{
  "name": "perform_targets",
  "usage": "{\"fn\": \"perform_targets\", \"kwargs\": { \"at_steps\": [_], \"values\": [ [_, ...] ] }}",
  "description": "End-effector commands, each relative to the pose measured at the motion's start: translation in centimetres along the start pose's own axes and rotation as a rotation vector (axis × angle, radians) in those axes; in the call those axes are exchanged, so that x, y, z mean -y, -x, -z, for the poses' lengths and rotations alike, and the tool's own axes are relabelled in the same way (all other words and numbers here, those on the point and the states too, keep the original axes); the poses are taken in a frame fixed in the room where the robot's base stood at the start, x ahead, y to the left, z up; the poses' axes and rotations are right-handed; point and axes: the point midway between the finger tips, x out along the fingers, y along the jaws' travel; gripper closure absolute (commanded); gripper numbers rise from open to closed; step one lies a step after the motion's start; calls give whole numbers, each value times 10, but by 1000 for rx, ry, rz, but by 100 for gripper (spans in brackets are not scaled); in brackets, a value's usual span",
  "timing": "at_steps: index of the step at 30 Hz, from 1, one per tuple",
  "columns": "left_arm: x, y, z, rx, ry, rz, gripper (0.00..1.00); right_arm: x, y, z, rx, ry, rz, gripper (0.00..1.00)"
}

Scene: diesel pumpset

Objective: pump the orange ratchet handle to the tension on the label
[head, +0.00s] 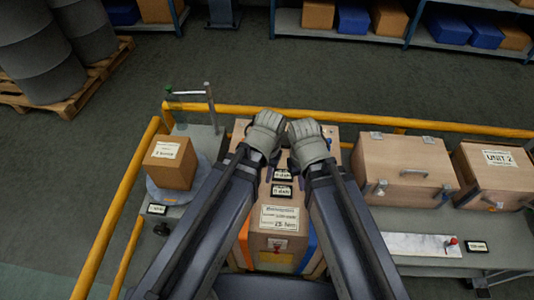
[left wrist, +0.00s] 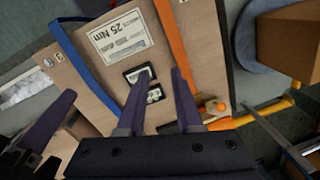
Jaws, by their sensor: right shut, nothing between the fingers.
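A wooden case (head: 295,198) stands below both grippers, with an orange strap (head: 243,245) on its left and a blue strap (head: 312,250) on its right. The left wrist view shows its white label (left wrist: 122,36), reading 25 Nm, and two small dark displays (left wrist: 139,74). An orange ratchet part (left wrist: 215,105) sits at the orange strap's end; the arm hides it in the head view. My left gripper (head: 257,155) is open above the case; its fingers (left wrist: 158,72) are apart and empty, beside the ratchet. My right gripper (head: 308,150) is shut and empty, close beside the left.
A cardboard box (head: 173,162) on a round plate stands left of the case. Two wooden chests, one nearer (head: 404,168) and one marked UNIT 2 (head: 496,175), stand to the right. A yellow rail (head: 120,205) runs along the left and back. Open floor lies behind it.

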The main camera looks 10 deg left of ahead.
Motion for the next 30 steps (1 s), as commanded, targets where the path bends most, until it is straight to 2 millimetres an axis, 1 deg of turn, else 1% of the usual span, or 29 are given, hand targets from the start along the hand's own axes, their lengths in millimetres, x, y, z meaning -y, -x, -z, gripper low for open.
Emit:
{"fn": "perform_targets", "kwargs": {
  "at_steps": [1,6,8,12,15,18,21,30],
  "values": [
    [8,24,16,-8,23,-6,73,-2,24,-1,0,0,0,100],
    [37,68,60,-47,111,-29,92,-7,69,-4,0,1,0,100],
    [48,82,75,-60,141,-37,99,-8,83,-5,0,1,0,100],
    [73,110,104,-89,205,-53,100,-11,112,-7,0,1,0,100],
    [88,125,120,-107,242,-61,100,-12,127,-7,0,1,0,100],
    [99,135,131,-119,268,-68,100,-13,137,-8,0,2,0,100],
    [107,140,138,-128,286,-73,100,-14,142,-8,0,2,0,100],
    [111,142,141,-133,297,-75,100,-14,144,-8,0,2,0,100]
  ]
}}
